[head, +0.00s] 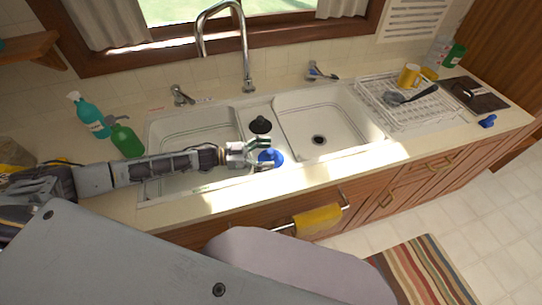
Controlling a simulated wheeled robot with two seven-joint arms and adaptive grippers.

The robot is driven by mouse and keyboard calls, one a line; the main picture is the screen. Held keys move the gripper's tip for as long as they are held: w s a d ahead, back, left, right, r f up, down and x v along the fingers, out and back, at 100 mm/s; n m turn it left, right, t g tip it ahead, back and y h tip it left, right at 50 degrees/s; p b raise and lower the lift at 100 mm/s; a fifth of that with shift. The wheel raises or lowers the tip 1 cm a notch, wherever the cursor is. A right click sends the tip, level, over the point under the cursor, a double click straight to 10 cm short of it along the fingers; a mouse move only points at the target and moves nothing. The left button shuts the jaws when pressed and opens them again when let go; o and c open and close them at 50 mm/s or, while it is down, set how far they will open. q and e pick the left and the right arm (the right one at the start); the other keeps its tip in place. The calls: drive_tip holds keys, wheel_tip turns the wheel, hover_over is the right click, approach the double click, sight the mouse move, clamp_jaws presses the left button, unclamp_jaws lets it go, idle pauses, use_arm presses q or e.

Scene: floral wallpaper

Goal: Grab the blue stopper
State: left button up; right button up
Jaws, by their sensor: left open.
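The blue stopper (270,158) sits on the divider between the two sink basins, near the front. My left gripper (264,153) is open at the stopper, with its fingers overlapping the stopper's upper left part in the head view. I cannot tell whether the fingers touch it. A black stopper (261,125) sits farther back on the same divider. My left arm reaches in from the left across the left basin. My right gripper is not in view.
The left basin (190,125) and right basin (318,118) flank the divider. A tall faucet (247,75) stands behind. Teal (88,115) and green (125,138) bottles stand left. A dish rack (410,108) with a yellow mug (409,75) is right. A small blue object (487,121) lies far right.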

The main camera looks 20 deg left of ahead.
use_arm(q)
drive_tip(key=shift+w+d, duration=0.25)
drive_tip(key=shift+d, duration=0.3)
